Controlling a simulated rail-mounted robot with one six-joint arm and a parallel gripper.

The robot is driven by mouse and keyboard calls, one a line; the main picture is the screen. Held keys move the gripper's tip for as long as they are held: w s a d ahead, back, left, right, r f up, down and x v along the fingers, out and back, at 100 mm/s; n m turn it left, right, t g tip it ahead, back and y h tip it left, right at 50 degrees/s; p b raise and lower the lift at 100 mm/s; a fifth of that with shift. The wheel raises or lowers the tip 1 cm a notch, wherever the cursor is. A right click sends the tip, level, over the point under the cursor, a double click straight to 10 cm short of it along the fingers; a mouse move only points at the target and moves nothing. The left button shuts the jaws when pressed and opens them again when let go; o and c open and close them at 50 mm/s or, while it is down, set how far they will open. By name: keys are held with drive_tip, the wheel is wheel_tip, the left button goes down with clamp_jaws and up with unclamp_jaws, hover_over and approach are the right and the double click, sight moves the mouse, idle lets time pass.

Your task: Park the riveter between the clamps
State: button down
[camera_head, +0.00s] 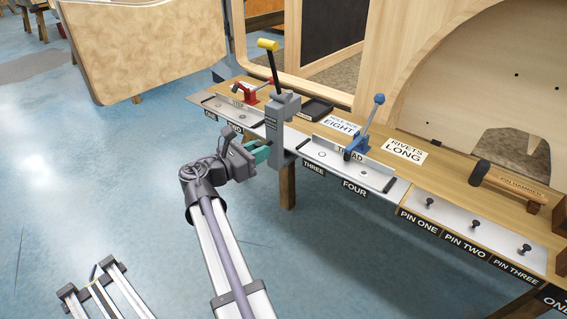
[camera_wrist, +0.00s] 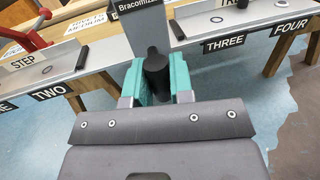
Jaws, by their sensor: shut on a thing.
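The riveter (camera_head: 277,122) is a tall grey tool with a black lever and a yellow knob. It is upright at the bench's front edge, between the red clamp (camera_head: 252,92) on the left and the blue clamp (camera_head: 366,128) on the right. My gripper (camera_head: 258,154) has teal fingers shut on the riveter's dark grip. In the wrist view my gripper (camera_wrist: 156,76) holds this grip with the riveter's grey body (camera_wrist: 140,17) behind it. The red clamp shows at the left there (camera_wrist: 28,42). I cannot tell whether the riveter's foot touches the bench.
The left metal plate (camera_head: 215,99) carries a STEP label; the right plate (camera_head: 323,160) carries a TREAD label. A black tray (camera_head: 316,108) lies behind the riveter. Several pins stand along the right front edge, near a hammer (camera_head: 508,184).

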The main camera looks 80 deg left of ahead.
drive_tip(key=s+a, duration=0.2)
drive_tip(key=a, duration=0.1)
drive_tip(key=shift+s, duration=0.1)
drive_tip(key=c, duration=1)
unclamp_jaws()
